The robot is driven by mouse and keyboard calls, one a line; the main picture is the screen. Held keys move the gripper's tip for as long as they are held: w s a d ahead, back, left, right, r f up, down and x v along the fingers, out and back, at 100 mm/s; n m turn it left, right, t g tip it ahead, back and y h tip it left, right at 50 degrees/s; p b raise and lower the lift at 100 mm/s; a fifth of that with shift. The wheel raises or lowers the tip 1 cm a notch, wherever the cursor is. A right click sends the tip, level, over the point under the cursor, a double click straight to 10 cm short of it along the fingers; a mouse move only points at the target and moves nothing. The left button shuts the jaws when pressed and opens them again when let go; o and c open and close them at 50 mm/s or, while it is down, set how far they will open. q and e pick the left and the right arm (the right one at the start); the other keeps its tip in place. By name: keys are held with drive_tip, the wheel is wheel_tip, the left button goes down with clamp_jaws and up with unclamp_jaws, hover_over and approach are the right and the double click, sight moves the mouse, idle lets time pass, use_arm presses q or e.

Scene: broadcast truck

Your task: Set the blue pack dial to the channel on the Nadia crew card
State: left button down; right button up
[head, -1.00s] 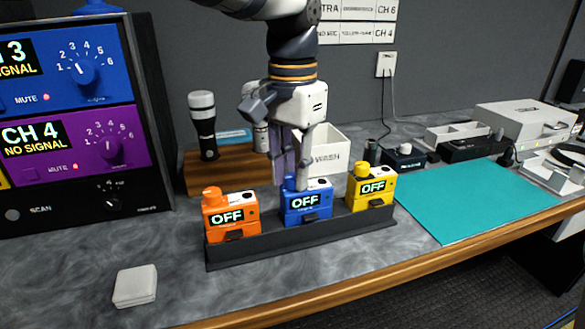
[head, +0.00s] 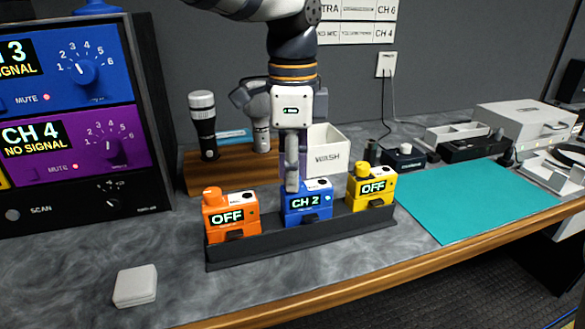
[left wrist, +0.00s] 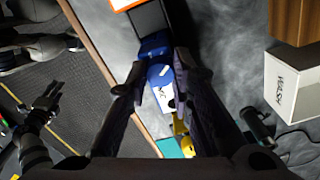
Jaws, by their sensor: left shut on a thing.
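The blue pack (head: 305,215) sits between two other packs in the dark rack, and its screen reads CH 2. My left gripper (head: 291,185) points down over it and is shut on its blue top dial (left wrist: 158,72). The fingers hide most of the dial in the head view; the left wrist view shows it between them. My right gripper (left wrist: 46,97) shows only at the left of the wrist view, away from the packs, with its fingers apart and empty. No card that I can read as Nadia's is in view.
An orange pack (head: 231,228) and a yellow pack (head: 373,196), both reading OFF, flank the blue one in the rack (head: 270,251). A white WASH box (head: 325,160) stands behind. Wall cards (head: 357,22) show CH 6 and CH 4. The teal mat (head: 465,195) is clear.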

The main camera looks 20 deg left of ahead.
use_arm(q)
drive_tip(key=m, duration=0.6)
drive_tip(key=shift+m, duration=0.4)
idle(0.4)
drive_tip(key=c, duration=1.4)
unclamp_jaws()
wheel_tip(320, 180, up, 12)
